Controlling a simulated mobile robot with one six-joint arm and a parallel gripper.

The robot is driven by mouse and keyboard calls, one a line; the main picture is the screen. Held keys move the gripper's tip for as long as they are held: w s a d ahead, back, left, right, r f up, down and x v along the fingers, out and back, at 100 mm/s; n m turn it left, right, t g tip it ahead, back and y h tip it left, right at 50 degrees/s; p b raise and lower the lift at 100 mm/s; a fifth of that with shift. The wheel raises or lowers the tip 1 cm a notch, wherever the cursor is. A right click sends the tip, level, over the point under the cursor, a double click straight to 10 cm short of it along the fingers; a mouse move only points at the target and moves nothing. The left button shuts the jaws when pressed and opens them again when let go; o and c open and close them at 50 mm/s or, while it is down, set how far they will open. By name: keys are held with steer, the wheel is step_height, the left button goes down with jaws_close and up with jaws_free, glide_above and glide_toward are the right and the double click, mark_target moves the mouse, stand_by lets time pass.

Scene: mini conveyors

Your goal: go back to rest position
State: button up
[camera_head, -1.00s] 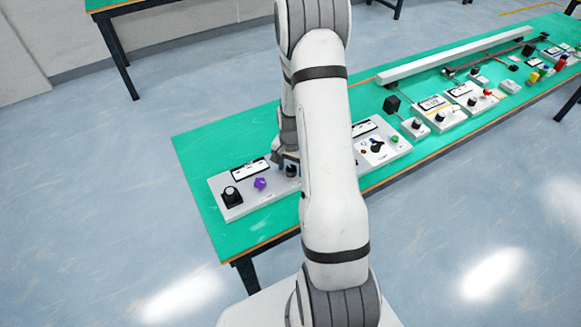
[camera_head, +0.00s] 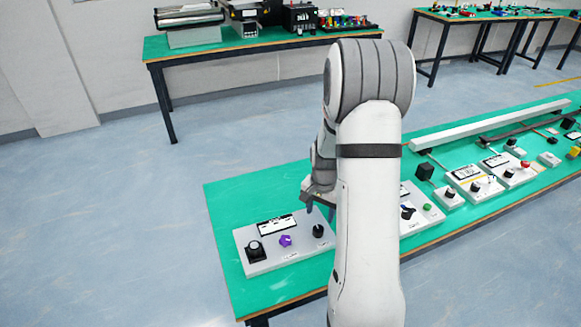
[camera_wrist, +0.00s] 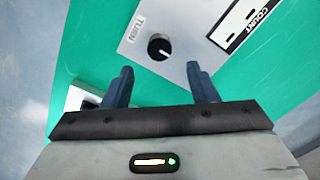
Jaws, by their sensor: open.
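My gripper (camera_head: 320,204) is above the green table (camera_head: 228,205), over the near control panel. In the wrist view my gripper (camera_wrist: 160,88) has its two dark fingers spread wide with nothing between them. A black round knob (camera_wrist: 160,47) on a white panel labelled TURN shows beyond the fingertips, apart from them. In the head view a black knob (camera_head: 318,231) stands on the panel just below my gripper. My arm covers the middle of the table.
The panel (camera_head: 265,262) also carries a purple knob (camera_head: 285,241), a black square-based knob (camera_head: 256,251) and a display (camera_head: 276,225). Several small control boxes and a long white bar (camera_head: 490,124) are on the right. Another table (camera_head: 250,46) with machines stands behind.

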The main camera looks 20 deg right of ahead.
steer(key=s+a+r+n+t, duration=0.1)
steer(key=s+a+r+n, duration=0.25)
steer(key=r, duration=0.45)
steer(key=s+a+r+n+t, duration=0.1)
steer(key=s+a+r+n, duration=0.1)
steer(key=s+a+r, duration=0.45)
steer(key=s+a+r+n+t, duration=0.1)
steer(key=s+a+r+n, duration=0.3)
steer(key=s+r, duration=0.3)
steer(key=shift+s+a+r+n, duration=0.25)
steer(key=shift+s+a+n, duration=0.1)
steer(key=shift+s, duration=0.9)
steer(key=shift+c, duration=0.3)
